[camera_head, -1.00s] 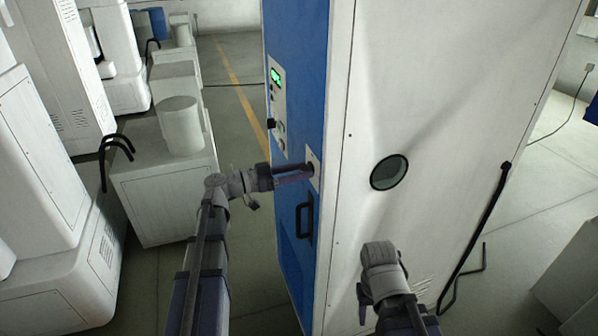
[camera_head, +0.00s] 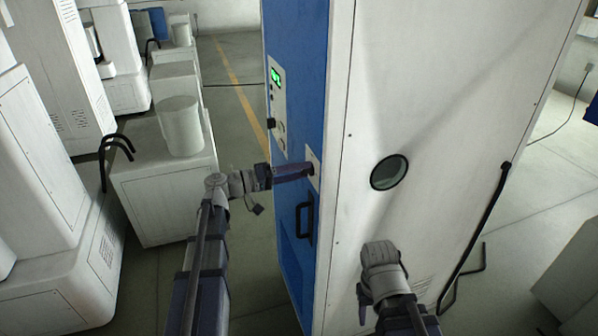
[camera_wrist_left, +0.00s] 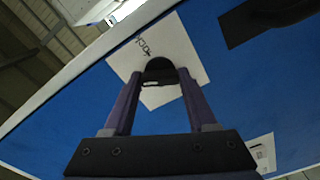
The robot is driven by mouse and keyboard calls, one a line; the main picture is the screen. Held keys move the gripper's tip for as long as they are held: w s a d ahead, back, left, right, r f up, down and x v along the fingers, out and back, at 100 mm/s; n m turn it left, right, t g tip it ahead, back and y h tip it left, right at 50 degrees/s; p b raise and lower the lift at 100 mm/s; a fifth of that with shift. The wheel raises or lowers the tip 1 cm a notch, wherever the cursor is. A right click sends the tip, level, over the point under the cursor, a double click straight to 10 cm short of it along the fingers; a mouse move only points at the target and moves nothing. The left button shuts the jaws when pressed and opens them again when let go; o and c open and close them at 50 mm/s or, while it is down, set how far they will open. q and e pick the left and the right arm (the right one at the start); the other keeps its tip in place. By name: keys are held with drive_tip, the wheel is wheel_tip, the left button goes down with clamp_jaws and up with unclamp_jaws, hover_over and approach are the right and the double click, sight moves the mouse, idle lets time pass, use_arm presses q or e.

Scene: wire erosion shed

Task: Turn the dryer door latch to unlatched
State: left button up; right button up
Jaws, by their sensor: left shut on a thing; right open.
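The dryer is a tall cabinet with a blue front (camera_head: 305,90) and a white side. Its door latch is a small dark knob on a pale plate (camera_head: 314,168). In the left wrist view the black latch knob (camera_wrist_left: 160,72) sits between my two finger tips, over a white plate with dark marks. My left gripper (camera_head: 308,171) is shut on the knob, reaching it from the left. The fingers hide part of the knob in the head view. My right gripper (camera_head: 378,268) is low in front of the white side, away from the latch; its fingertips are hidden.
A black door handle (camera_head: 304,216) is just below the latch. A control panel (camera_head: 278,100) with a green display is above it. A round dark-rimmed port (camera_head: 389,172) is on the white side. Cabinets (camera_head: 165,190) stand left, with open floor between.

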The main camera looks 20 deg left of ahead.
use_arm(q)
drive_tip(key=n, duration=0.5)
drive_tip(key=shift+n, duration=0.3)
idle(0.5)
drive_tip(key=o, duration=1.4)
drive_tip(key=shift+c, duration=0.2)
drive_tip(key=v, duration=0.7)
drive_tip(key=shift+s+a, duration=0.25)
drive_tip(key=shift+a, duration=0.1)
drive_tip(key=shift+f, duration=0.1)
